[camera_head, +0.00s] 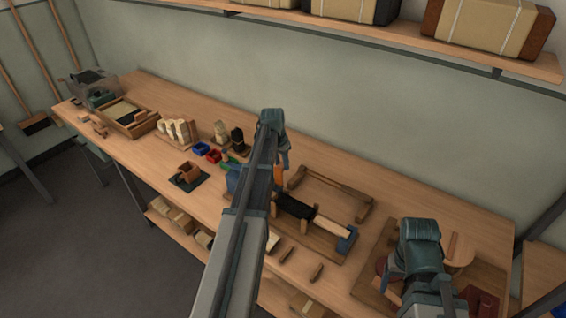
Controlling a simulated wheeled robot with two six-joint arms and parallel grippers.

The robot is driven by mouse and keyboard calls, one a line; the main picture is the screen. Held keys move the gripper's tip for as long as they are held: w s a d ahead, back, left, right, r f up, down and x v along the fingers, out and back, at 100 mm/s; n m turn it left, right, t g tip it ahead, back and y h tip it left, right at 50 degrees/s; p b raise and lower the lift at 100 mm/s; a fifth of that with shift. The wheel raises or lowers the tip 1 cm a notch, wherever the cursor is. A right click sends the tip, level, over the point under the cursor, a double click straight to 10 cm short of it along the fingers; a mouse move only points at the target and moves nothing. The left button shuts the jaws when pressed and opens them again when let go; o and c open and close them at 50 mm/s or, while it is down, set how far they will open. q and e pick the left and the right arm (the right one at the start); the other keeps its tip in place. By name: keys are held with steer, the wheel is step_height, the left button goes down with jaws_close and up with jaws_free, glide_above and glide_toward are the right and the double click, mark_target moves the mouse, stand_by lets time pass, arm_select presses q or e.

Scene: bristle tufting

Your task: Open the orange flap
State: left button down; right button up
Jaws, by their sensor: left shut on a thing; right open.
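The orange flap (278,173) shows as a small upright orange patch just right of my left forearm, near the middle of the bench. My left gripper (283,165) is directly at it, pointing down and shut on it. A blue body (233,180) shows on the other side of my forearm; the arm hides most of it and how the flap joins it. My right gripper (388,278) is open, low over the right end of the bench, apart from the flap.
A wooden frame (330,187) and a black-and-wood tool with a blue end (346,240) lie right of the flap. Small blue and red bins (201,149) stand to the left. A round wooden piece (460,250) is near my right gripper. A shelf (400,36) runs above.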

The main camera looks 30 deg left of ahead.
arm_select(q)
steer(key=c, duration=0.5)
jaws_free()
steer(key=shift+c, duration=0.2)
steer(key=p+v, duration=1.3)
steer(key=shift+r+p, duration=0.3)
steer(key=shift+r, duration=0.1)
steer(key=shift+s, duration=0.1)
